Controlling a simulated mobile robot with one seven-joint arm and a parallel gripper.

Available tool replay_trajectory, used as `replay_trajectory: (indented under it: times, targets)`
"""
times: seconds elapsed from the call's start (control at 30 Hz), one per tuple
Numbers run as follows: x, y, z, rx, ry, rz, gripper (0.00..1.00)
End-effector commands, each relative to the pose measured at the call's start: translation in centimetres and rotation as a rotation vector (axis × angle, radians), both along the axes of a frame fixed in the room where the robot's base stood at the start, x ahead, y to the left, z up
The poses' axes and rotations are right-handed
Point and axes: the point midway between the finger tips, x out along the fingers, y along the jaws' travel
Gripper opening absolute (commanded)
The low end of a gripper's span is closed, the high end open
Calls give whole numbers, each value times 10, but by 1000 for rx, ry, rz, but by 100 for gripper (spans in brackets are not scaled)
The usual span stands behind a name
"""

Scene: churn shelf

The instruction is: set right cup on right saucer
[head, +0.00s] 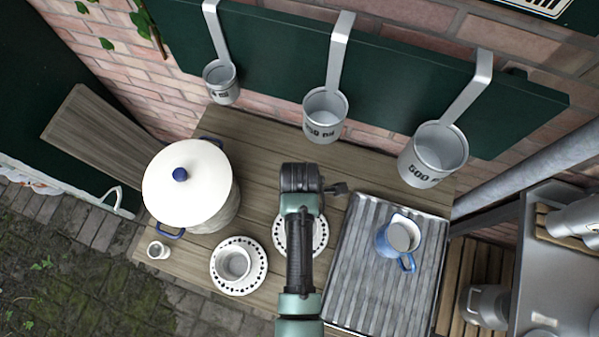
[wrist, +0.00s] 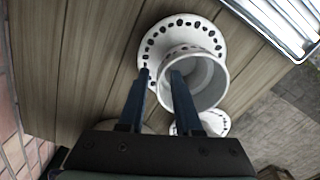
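The right saucer (head: 321,231), white with dark holes, lies left of the ribbed tray and is partly hidden by my arm in the head view. In the wrist view the right saucer (wrist: 154,48) has a white cup (wrist: 206,84) on it, which seems to stand upright. My gripper (wrist: 161,74) is at the cup's rim, one finger inside the cup and one outside. The fingers are apart, with a gap wider than the wall. In the head view my arm hides this cup and the fingertips. The left saucer (head: 254,283) carries another cup (head: 234,264).
A lidded cream pot (head: 188,185) stands at the left, with a tiny cup (head: 158,250) before it. A ribbed metal tray (head: 375,285) holds a blue-handled jug (head: 397,238). Three measuring cups hang from the green rail (head: 385,55) behind.

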Motion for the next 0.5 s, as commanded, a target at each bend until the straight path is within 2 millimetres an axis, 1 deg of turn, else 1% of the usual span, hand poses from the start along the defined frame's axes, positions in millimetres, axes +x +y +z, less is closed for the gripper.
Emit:
replay_trajectory:
  times: [0.17,0.4,0.5]
  targets:
    - [1,0,23,0,-5,0,33]
    - [2,0,74,0,-6,0,33]
    - [1,0,93,0,-5,0,33]
